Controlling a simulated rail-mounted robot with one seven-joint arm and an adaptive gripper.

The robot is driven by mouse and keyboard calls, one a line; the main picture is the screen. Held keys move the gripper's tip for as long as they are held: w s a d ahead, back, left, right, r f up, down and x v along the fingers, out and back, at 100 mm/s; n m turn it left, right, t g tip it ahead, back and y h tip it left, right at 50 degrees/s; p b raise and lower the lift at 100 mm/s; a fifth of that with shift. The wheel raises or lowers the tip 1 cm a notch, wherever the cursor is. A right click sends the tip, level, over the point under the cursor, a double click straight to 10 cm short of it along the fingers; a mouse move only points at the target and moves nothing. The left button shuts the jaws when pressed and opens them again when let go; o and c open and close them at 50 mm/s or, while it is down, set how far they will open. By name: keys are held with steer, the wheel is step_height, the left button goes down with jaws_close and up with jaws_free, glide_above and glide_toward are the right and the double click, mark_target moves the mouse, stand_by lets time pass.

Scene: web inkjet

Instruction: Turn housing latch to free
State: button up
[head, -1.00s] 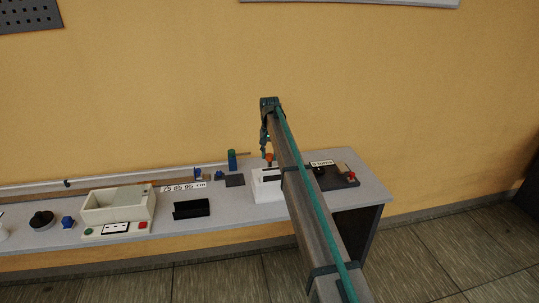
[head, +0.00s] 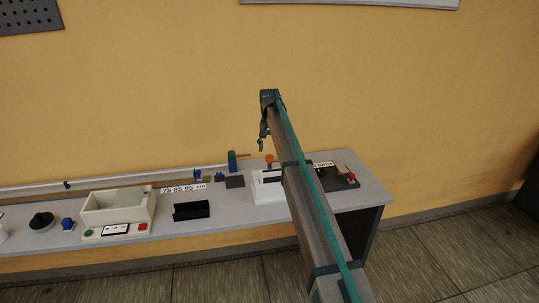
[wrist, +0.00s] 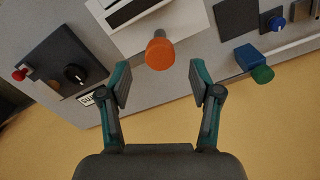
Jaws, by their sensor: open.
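The white housing (head: 269,186) stands on the bench with a dark slot in its face. An orange knob (head: 269,159) sticks up behind it; I take this for the housing latch. In the wrist view the orange knob (wrist: 160,54) lies ahead of the fingers, on a grey stem beside the white housing (wrist: 131,18). My gripper (wrist: 157,85) is open and empty, with the knob beyond the gap between its teal-and-grey fingertips and apart from them. In the head view my gripper (head: 262,146) hangs just above the knob. My arm hides part of the bench to the right.
A black panel with a dark dial and a red button (wrist: 68,69) is left of the housing in the wrist view. A green-capped blue post (wrist: 255,63) and a blue knob (wrist: 273,21) are to its right. The wall is close behind the bench.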

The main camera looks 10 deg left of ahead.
step_height(320, 180, up, 8)
steer(key=shift+r, duration=0.15)
stand_by(0.5)
